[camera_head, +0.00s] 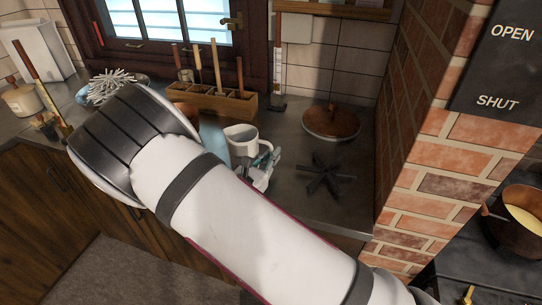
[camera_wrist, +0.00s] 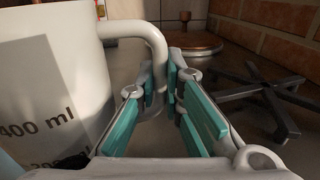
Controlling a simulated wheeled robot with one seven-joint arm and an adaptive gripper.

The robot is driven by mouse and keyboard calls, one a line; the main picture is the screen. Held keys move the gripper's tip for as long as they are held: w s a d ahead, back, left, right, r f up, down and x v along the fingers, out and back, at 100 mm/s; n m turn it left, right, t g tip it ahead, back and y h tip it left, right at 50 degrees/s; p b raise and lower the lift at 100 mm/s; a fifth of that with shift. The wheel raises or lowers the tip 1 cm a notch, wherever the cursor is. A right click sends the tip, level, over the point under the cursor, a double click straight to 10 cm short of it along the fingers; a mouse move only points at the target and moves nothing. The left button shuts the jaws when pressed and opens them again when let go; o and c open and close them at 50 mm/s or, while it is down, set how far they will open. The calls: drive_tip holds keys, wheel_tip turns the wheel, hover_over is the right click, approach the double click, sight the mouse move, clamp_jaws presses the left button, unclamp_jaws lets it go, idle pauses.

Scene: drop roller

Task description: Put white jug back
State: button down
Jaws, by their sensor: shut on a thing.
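The white jug (camera_head: 240,138) is upright over the grey counter, left of the black trivet, partly hidden by my arm in the head view. In the wrist view the jug (camera_wrist: 55,80) fills the left side, with dark "400 ml" print on its wall. Its handle (camera_wrist: 140,30) curves down between my fingertips. My gripper (camera_head: 265,163) is on the right side of the jug, with teal-padded fingers, shut on the handle; it also shows in the wrist view (camera_wrist: 162,85). The jug's base is hidden, so I cannot tell whether it touches the counter.
A black star-shaped trivet (camera_head: 327,177) lies right of my gripper. A round copper-brown lid (camera_head: 331,122) is behind it. A wooden rack (camera_head: 214,103) with upright tools stands behind the jug. A brick pillar (camera_head: 425,130) bounds the counter on the right. Bare counter shows around the trivet.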

drive_tip(key=c, duration=2)
unclamp_jaws()
drive_tip(key=shift+f, duration=0.15)
drive_tip(key=shift+c, duration=0.2)
drive_tip(key=o, duration=0.3)
drive_tip(key=shift+o, duration=0.2)
